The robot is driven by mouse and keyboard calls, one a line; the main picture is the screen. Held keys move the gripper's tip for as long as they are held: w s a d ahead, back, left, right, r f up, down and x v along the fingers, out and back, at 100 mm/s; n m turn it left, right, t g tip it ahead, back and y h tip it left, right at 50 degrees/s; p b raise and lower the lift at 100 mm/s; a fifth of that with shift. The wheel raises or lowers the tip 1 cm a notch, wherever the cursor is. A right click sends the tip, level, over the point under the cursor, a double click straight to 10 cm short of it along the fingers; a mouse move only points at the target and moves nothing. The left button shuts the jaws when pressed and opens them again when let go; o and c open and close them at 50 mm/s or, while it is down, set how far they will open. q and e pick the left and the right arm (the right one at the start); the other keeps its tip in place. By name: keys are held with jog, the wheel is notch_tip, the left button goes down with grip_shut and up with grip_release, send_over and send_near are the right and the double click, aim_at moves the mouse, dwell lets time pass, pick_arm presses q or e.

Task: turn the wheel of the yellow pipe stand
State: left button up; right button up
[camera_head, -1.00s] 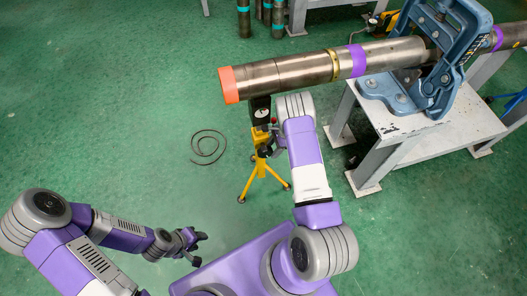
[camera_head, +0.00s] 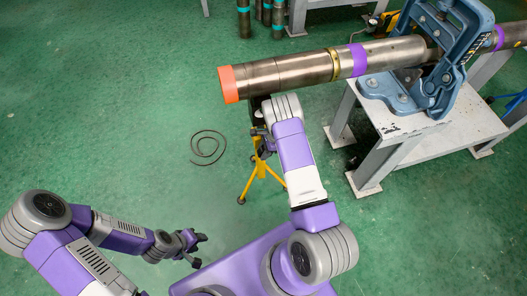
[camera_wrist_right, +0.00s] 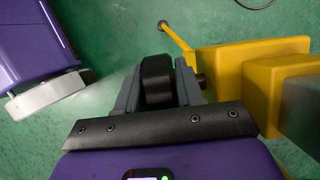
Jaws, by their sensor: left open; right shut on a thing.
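The yellow pipe stand (camera_head: 259,172) stands on its splayed legs under the orange-capped end of the long steel pipe (camera_head: 305,70). Its upper part is mostly hidden behind my right wrist. My right gripper (camera_head: 262,140) is at the stand's upper part. In the right wrist view, the grey jaws of my right gripper (camera_wrist_right: 157,88) are shut on a black part, apparently the wheel (camera_wrist_right: 156,75), beside the stand's yellow body (camera_wrist_right: 262,75). The wheel's full shape is hidden. My left gripper (camera_head: 196,248) is open and empty, low over the floor, far from the stand.
A blue pipe vise (camera_head: 450,60) on a light metal table (camera_head: 440,140) grips the pipe at the right. A dark coiled cable (camera_head: 208,147) lies on the green floor left of the stand. The floor between my left arm and the stand is clear.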

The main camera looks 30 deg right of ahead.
jog(key=shift+d+f+y+b, duration=0.2)
jog(key=shift+y+b, duration=0.6)
jog(key=shift+b, duration=0.45)
jog(key=shift+c, duration=0.3)
jog(key=shift+r+t+y+b, duration=0.1)
jog(key=shift+t+y+b, duration=0.3)
jog(key=shift+y+b, duration=0.25)
jog(key=shift+d+r+y, duration=0.1)
jog(key=shift+y, duration=0.55)
jog(key=shift+r+t+y, duration=0.1)
jog(key=shift+t+y, duration=0.2)
jog(key=shift+y, duration=0.3)
jog(key=o, duration=1)
jog(key=shift+c, duration=0.2)
jog(key=p+v, duration=0.1)
jog(key=v, duration=0.6)
jog(key=shift+d, duration=0.35)
